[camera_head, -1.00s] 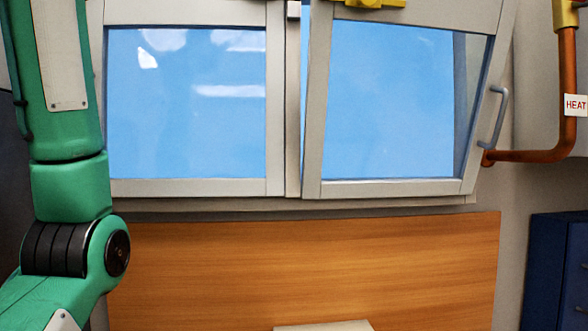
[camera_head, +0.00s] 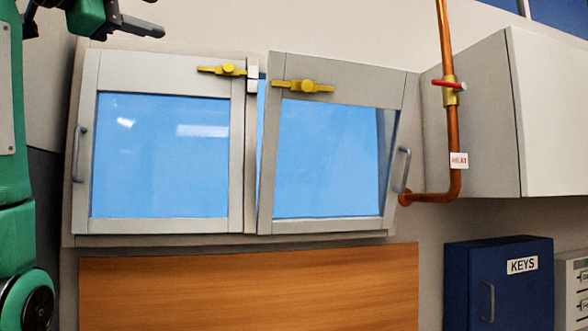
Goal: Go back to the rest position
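My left arm rises along the left edge in green. The dark parts of my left gripper (camera_head: 110,22) show at the top left, cut off by the top edge. They are above the left window sash (camera_head: 165,76), apart from it and holding nothing that I can see. I cannot tell how far its fingers are apart. My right gripper is out of view. The left sash looks closed. The right window sash (camera_head: 345,78) stands tilted ajar, with a gap beside the middle post. Each sash has a yellow latch, the left latch (camera_head: 228,69) and the right latch (camera_head: 304,86).
A copper pipe (camera_head: 452,130) with a red-handled valve (camera_head: 449,86) and a HEAT tag runs right of the window. A grey wall cabinet (camera_head: 485,110) is beside it. A blue KEYS box (camera_head: 470,262) is at lower right. A wooden panel (camera_head: 250,285) lies below the window.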

